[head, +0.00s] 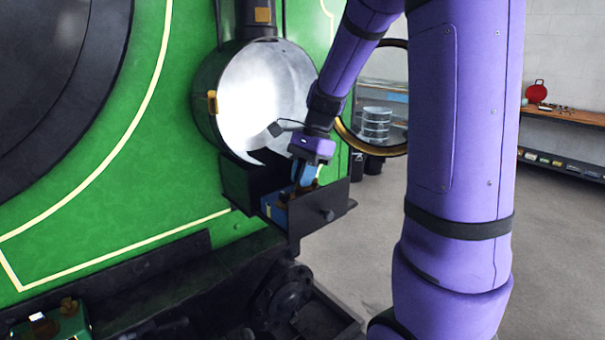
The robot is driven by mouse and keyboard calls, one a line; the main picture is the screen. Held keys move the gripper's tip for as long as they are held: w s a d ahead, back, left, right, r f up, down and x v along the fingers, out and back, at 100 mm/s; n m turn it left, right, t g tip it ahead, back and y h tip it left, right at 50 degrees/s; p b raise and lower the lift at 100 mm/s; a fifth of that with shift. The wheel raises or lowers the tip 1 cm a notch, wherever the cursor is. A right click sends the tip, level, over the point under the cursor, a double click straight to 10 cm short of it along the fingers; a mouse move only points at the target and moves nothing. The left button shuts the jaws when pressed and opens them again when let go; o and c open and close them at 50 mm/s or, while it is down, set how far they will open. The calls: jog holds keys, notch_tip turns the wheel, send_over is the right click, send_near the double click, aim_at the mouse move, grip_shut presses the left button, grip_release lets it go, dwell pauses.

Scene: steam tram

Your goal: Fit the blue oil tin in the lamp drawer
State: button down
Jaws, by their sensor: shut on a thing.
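The lamp drawer (335,208) is a dark open box under the round lamp, pulled out from the green tram front, with a knob on its front panel. The blue oil tin (275,211) shows as a small blue patch inside the drawer opening. My gripper (301,187) reaches down into the drawer from above and is shut on the tin. The purple wrist, the fingers and the drawer front hide much of the tin. I cannot tell whether it touches the drawer floor.
The round lamp (262,98) with a pale lens stands directly above the drawer. A green object with brown caps (55,322) sits at the lower left. A workbench (565,116) with a red can (537,92) stands at the far right. The floor (560,240) to the right is clear.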

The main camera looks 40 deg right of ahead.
jog(key=c, duration=1.1)
grip_release()
jog(key=shift+o, duration=0.2)
jog(key=v, duration=1.1)
jog(key=shift+s, duration=0.1)
jog(key=s+a+n+t+h, duration=0.4)
jog(key=s+a+n+t, duration=0.1)
jog(key=s+a+n, duration=0.9)
jog(key=s+n, duration=0.3)
jog(key=s, duration=0.1)
jog(key=shift+s+a+n+t, duration=0.25)
jog(key=shift+a+n+t, duration=0.05)
jog(key=shift+a, duration=0.1)
